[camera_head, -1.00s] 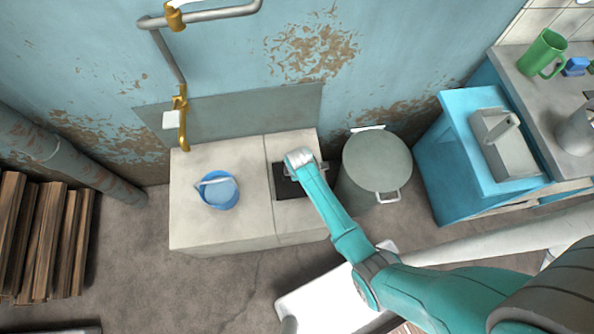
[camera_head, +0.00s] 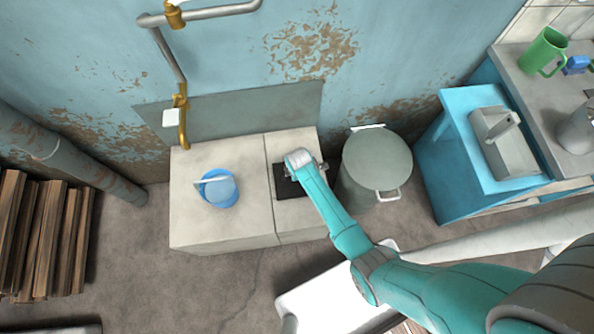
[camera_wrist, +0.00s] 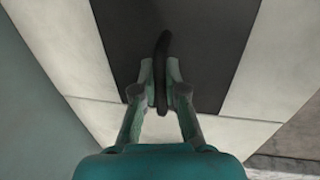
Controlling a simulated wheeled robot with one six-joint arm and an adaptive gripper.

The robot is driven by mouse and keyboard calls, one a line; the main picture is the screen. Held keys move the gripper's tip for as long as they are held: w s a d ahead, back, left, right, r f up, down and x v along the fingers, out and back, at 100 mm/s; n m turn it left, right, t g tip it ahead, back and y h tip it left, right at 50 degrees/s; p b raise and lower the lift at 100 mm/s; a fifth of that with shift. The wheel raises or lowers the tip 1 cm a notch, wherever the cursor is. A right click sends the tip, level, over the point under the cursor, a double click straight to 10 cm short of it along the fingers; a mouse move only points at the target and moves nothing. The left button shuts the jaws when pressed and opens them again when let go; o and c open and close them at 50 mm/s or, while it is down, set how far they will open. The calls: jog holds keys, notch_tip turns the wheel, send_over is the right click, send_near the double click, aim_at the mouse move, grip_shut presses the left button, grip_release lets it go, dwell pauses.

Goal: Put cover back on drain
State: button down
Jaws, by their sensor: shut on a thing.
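The dark, flat drain cover (camera_head: 290,188) lies over the drain opening area on the right part of the pale concrete block. The cover also fills the upper middle of the wrist view (camera_wrist: 215,45). My gripper (camera_wrist: 160,85) is shut on the cover's dark curved handle (camera_wrist: 163,48), which stands between the two fingertips. In the head view my wrist hides part of the cover and the handle. The drain opening is hidden under the cover. I cannot tell whether the cover sits fully flush.
A blue bucket (camera_head: 220,190) stands on the left of the concrete block (camera_head: 250,228). A lidded grey can (camera_head: 376,160) stands close on the right. A brass tap and pipe (camera_head: 183,120) run along the wall behind. A blue cabinet (camera_head: 455,150) is further right.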

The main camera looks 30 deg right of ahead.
jog(key=shift+f, duration=0.35)
jog(key=c, duration=1.2)
grip_release()
jog(key=shift+o, duration=0.2)
notch_tip(320, 180, up, 12)
jog(key=s, duration=0.2)
jog(key=shift+s+a+f, duration=0.15)
jog(key=shift+a, duration=0.2)
